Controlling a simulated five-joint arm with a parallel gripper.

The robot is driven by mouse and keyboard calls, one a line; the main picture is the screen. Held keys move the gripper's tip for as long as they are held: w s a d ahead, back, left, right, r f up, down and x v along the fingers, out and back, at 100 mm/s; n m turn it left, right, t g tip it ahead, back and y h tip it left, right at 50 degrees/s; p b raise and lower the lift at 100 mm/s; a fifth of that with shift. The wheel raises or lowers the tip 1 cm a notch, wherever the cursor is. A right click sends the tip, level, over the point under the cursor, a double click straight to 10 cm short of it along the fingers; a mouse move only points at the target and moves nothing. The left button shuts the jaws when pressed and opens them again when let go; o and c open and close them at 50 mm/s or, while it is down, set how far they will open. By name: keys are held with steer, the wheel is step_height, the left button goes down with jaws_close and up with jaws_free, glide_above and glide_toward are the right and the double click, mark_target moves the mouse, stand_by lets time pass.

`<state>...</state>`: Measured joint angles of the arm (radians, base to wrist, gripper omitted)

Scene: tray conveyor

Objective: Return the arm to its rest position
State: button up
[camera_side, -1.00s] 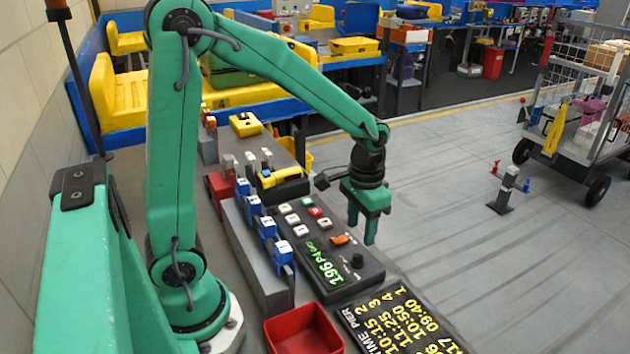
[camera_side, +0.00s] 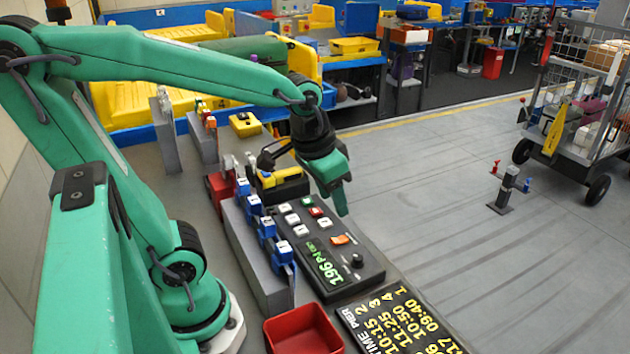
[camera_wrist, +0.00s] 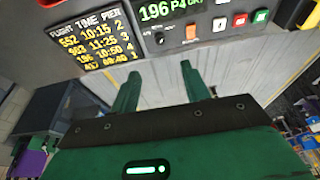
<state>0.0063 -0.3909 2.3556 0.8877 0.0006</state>
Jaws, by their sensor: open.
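My gripper (camera_side: 338,190) is green and hangs in the air above the far right edge of the black control panel (camera_side: 340,265) in the side view. Its fingers tilt downward to the right. In the wrist view my gripper (camera_wrist: 162,88) shows two fingers spread apart with grey floor between them and nothing held.
The panel carries buttons, an orange switch, a knob and a green display. A flight board (camera_side: 395,318), a red bin (camera_side: 303,330), a row of blue-topped levers (camera_side: 267,230) and a yellow scanner (camera_side: 280,177) stand nearby. Open floor lies right; a cage trolley (camera_side: 575,130) stands beyond.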

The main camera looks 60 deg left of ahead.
steer(key=s+r+t, duration=0.2)
steer(key=s+r, duration=0.1)
steer(key=s, duration=0.2)
steer(key=shift+s, duration=0.3)
